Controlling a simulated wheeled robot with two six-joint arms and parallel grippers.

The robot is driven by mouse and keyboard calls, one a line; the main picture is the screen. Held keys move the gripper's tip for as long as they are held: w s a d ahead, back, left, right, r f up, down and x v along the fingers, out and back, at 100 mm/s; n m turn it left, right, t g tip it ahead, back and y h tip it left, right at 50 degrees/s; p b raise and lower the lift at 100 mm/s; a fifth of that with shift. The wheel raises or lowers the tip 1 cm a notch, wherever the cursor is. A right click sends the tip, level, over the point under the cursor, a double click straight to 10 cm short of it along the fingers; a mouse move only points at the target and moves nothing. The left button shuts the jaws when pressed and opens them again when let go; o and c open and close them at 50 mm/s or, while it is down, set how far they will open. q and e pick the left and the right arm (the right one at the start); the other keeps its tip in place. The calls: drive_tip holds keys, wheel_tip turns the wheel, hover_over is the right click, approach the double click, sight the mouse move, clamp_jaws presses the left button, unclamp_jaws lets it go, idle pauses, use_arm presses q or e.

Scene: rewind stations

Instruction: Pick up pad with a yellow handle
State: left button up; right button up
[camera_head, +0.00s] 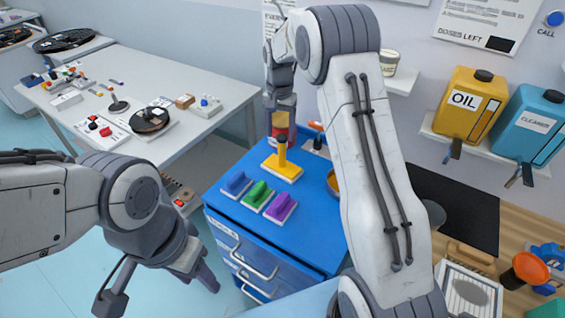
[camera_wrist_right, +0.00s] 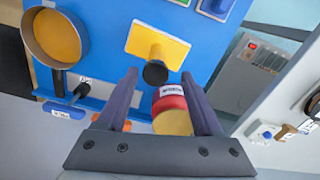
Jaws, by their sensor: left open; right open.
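A yellow plate with an upright yellow handle and dark top (camera_head: 283,166) stands on the blue cart top; it also shows in the right wrist view (camera_wrist_right: 158,43). No other yellow-handled pad shows. Blue-handled (camera_head: 236,185), green-handled (camera_head: 257,195) and purple-handled (camera_head: 281,207) pads sit in front of it. My right gripper (camera_wrist_right: 160,74) is open, its fingertips on either side of the handle's dark top in the wrist view; contact cannot be told. My left gripper (camera_head: 158,290) is open and empty, low before the cart.
A red-and-yellow container (camera_wrist_right: 172,108) shows between my right fingers, farther down the picture. A pan with yellow contents (camera_wrist_right: 55,37) is beside the yellow plate. A white table (camera_head: 180,75) with parts stands left; yellow oil (camera_head: 465,105) and blue cleaner (camera_head: 530,125) jugs sit right.

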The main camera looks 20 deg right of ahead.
sight(282, 144)
drive_tip(key=f, duration=0.1)
drive_tip(key=f+p, duration=0.2)
drive_tip(key=f, duration=0.1)
drive_tip(key=shift+s+d+f, duration=0.1)
drive_tip(key=shift+s+d, duration=0.1)
drive_tip(key=shift+s, duration=0.05)
drive_tip(key=shift+f, duration=0.55)
drive_tip(key=shift+w, duration=0.1)
clamp_jaws()
idle(0.6)
